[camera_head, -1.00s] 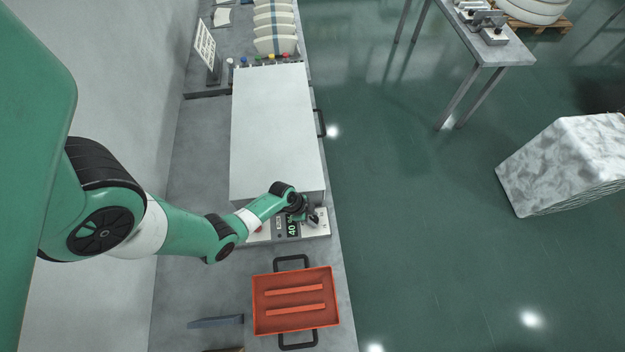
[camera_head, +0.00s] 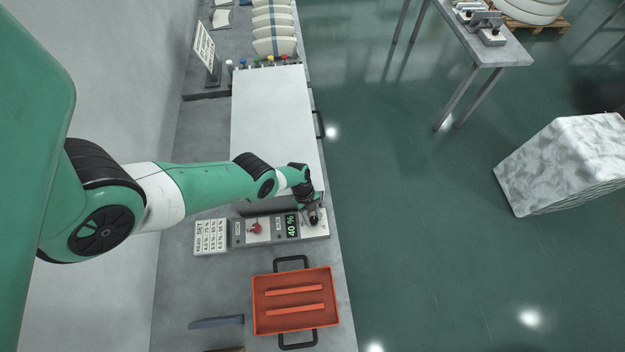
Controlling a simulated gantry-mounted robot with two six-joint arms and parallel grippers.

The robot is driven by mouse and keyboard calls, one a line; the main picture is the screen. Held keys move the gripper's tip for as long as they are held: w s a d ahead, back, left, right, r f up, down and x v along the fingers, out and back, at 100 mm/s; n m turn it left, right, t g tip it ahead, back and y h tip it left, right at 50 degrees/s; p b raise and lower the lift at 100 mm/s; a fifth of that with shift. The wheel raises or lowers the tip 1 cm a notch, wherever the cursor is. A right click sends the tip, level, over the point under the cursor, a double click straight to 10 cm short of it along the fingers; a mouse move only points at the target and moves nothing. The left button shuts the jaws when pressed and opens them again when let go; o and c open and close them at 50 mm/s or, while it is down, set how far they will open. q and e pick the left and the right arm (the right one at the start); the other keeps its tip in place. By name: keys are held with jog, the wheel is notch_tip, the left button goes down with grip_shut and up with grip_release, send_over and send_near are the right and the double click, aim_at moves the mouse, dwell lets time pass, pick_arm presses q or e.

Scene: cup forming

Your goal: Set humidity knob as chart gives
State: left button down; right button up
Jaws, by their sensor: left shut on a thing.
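The grey control panel (camera_head: 270,238) lies in front of the white cabinet (camera_head: 272,130). Its green display (camera_head: 292,227) reads 40 %. A red knob (camera_head: 255,228) sits left of the display. The chart (camera_head: 210,236), a white card with READ and SET columns, lies left of the panel; its figures are small and hard to read. My left gripper (camera_head: 313,217) is at the panel's right end, shut on the dark humidity knob (camera_head: 314,220), which the fingers partly hide. My right gripper is not in view.
A red tray (camera_head: 261,318) with black handles lies below the panel. A dark blue bar (camera_head: 215,322) lies left of it. A sign (camera_head: 205,48) and stacked pale moulds (camera_head: 272,22) stand beyond the cabinet. Open floor lies to the right.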

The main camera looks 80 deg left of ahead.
pick_arm(q)
jog(key=shift+m+g+b, duration=0.5)
jog(key=shift+m+b, duration=0.1)
jog(key=shift+m, duration=0.8)
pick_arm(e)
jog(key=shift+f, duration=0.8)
pick_arm(q)
jog(key=shift+c, duration=2.2)
grip_release()
